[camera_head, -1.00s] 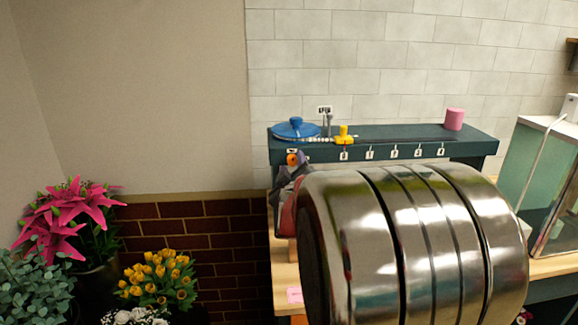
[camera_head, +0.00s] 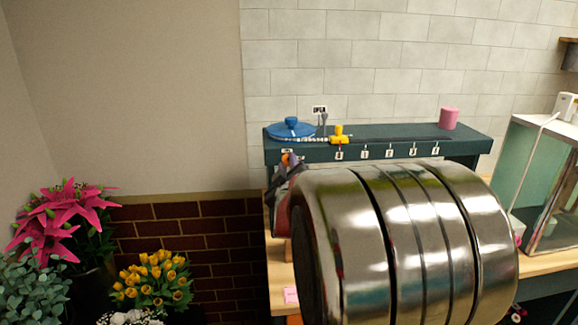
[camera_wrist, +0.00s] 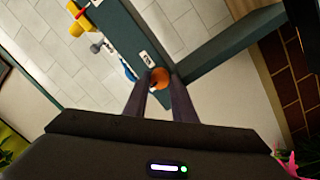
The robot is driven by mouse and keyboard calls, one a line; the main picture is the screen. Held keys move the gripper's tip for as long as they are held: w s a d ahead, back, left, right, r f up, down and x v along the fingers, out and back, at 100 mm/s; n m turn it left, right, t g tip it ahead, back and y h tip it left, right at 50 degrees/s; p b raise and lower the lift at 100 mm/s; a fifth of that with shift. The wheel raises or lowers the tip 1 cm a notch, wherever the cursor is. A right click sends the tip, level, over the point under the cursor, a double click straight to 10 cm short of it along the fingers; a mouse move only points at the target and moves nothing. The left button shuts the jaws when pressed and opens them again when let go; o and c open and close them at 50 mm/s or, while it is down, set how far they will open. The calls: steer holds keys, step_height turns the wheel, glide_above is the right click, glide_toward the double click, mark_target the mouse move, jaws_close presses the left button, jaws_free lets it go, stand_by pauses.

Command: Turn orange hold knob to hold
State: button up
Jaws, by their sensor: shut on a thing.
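The orange hold knob (camera_wrist: 160,77) is on the front of the dark teal station, below a small white label (camera_wrist: 146,59). In the head view only a little of the knob (camera_head: 286,158) shows past my gripper. My gripper (camera_wrist: 160,88) is shut on the knob, with one dark finger on each side of it. In the head view my gripper (camera_head: 283,172) is at the station's left end, partly hidden by my large shiny arm link. The knob's exact angle is too small to read.
On the station (camera_head: 390,151) are a blue round part (camera_head: 291,128), a yellow slider (camera_head: 340,135) near the "0" label and a pink cylinder (camera_head: 448,118). An OPEN sign (camera_head: 320,109) stands behind. Flowers (camera_head: 152,279) are at lower left; a glass case (camera_head: 545,185) is at right.

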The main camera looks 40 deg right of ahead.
steer(key=shift+o, duration=0.2)
steer(key=shift+m, duration=0.5)
steer(key=m, duration=0.7)
steer(key=shift+s+r+m+y, duration=0.1)
steer(key=shift+r+m+y, duration=0.05)
steer(key=shift+m+y, duration=0.2)
steer(key=m, duration=0.4)
steer(key=shift+d+m+y, duration=0.15)
steer(key=shift+m+y, duration=0.1)
steer(key=shift+y, duration=0.1)
steer(key=shift+c, duration=0.2)
steer(key=shift+s+d+m, duration=0.1)
steer(key=shift+s+m, duration=0.05)
steer(key=shift+m, duration=1.65)
steer(key=shift+o, duration=0.2)
steer(key=shift+c, duration=0.2)
steer(key=o, duration=1.1)
